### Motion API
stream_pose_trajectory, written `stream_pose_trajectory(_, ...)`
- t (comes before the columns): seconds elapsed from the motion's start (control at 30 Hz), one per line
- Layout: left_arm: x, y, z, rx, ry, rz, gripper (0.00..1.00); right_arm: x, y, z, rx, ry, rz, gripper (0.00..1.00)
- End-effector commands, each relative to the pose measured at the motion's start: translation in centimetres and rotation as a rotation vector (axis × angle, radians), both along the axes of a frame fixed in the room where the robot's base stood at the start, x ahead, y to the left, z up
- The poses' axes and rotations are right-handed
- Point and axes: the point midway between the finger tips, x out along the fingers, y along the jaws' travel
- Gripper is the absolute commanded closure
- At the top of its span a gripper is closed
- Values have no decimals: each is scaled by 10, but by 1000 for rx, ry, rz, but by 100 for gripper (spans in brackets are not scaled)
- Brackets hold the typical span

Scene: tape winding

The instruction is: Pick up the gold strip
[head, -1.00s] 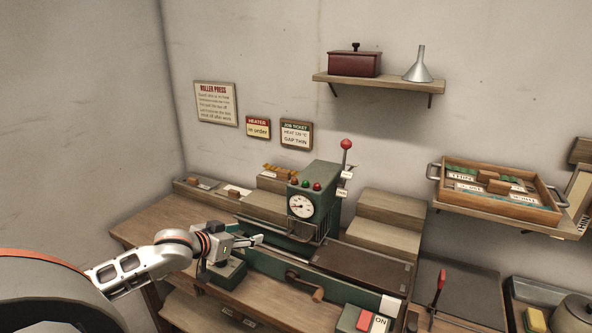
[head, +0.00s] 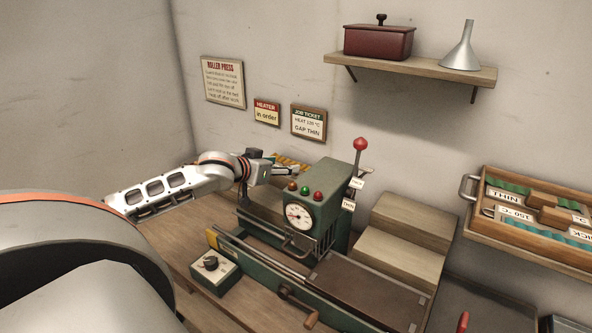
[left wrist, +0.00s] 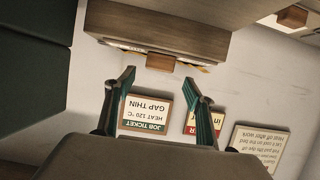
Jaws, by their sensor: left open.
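A gold piece (head: 288,160), which looks like the strip, lies behind the roller press near the wall, partly hidden by my left gripper. A thin yellow edge (left wrist: 204,68) shows in the left wrist view beside a small brown block (left wrist: 160,62) on a wooden holder (left wrist: 150,25). My left gripper (head: 291,169) is open beside the gold piece, left of the press's dial. In the left wrist view its fingers (left wrist: 159,76) are apart, with the small brown block beyond the gap. Nothing is visibly held. My right gripper is not in view.
The green roller press (head: 318,215) with its red-knobbed lever (head: 360,144) stands close to the left gripper. A knob box (head: 214,270) is in front. Stepped wooden blocks (head: 400,240) stand right.

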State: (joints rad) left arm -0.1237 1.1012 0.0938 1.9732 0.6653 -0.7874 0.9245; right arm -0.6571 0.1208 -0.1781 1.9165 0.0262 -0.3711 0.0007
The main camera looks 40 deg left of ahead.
Motion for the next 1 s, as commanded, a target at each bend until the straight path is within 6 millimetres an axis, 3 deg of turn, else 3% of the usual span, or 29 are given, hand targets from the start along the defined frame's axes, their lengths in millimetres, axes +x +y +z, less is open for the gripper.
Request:
stream_pose_trajectory(0.17, 6, 1, -3, -2, -1, 1, 46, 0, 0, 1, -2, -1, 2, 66)
stream_pose_trajectory(0.6, 44, 3, -24, -1, -2, 0, 46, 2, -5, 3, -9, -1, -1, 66)
stream_pose_trajectory(0.93, 47, 3, -27, 1, 0, 0, 46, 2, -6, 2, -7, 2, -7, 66)
stream_pose_trajectory(1.0, 47, 3, -27, 1, 0, 0, 61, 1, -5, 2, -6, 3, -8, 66)
